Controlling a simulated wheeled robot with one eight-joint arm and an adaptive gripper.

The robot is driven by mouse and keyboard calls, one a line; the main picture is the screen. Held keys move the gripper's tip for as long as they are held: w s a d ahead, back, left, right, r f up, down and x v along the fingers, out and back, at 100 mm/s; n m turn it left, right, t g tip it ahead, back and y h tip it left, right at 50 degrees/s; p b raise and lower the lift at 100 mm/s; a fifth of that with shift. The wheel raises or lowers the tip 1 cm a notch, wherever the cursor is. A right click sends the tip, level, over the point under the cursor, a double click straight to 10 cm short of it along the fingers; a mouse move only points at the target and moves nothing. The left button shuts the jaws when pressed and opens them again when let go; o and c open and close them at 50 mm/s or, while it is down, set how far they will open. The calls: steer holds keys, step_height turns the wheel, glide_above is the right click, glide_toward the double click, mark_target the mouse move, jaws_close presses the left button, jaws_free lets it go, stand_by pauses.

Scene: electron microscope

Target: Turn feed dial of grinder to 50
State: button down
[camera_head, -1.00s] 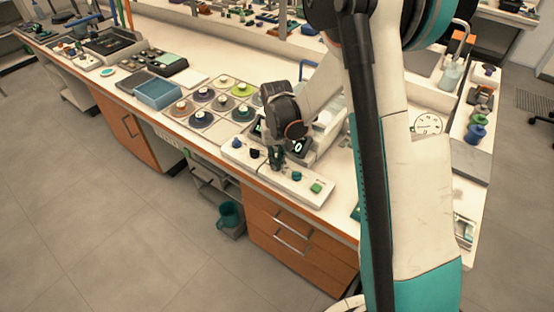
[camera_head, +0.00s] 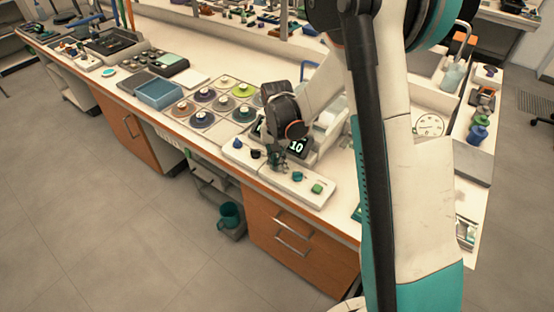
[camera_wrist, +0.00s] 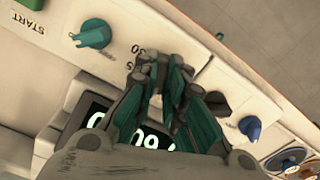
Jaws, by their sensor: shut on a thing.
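The grinder's white control panel (camera_head: 305,186) lies along the bench's front edge. My gripper (camera_wrist: 160,75) points down at it and is shut on a dial, taken to be the feed dial, which the fingers hide. A teal dial (camera_wrist: 93,33) is to its left in the wrist view, with printed numbers between them. A black knob (camera_wrist: 215,103) and a blue knob (camera_wrist: 250,127) are to its right. The dark display (camera_head: 297,147) behind the gripper reads about 10 in the head view; it is partly covered in the wrist view.
A green START button (camera_head: 316,188) is at the panel's right end. Round discs (camera_head: 203,95) on square plates and a blue tray (camera_head: 159,94) stand to the left on the bench.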

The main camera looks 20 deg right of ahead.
steer(key=c, duration=1.7)
jaws_free()
steer(key=shift+o, duration=0.2)
steer(key=shift+r, duration=0.1)
step_height(320, 180, up, 12)
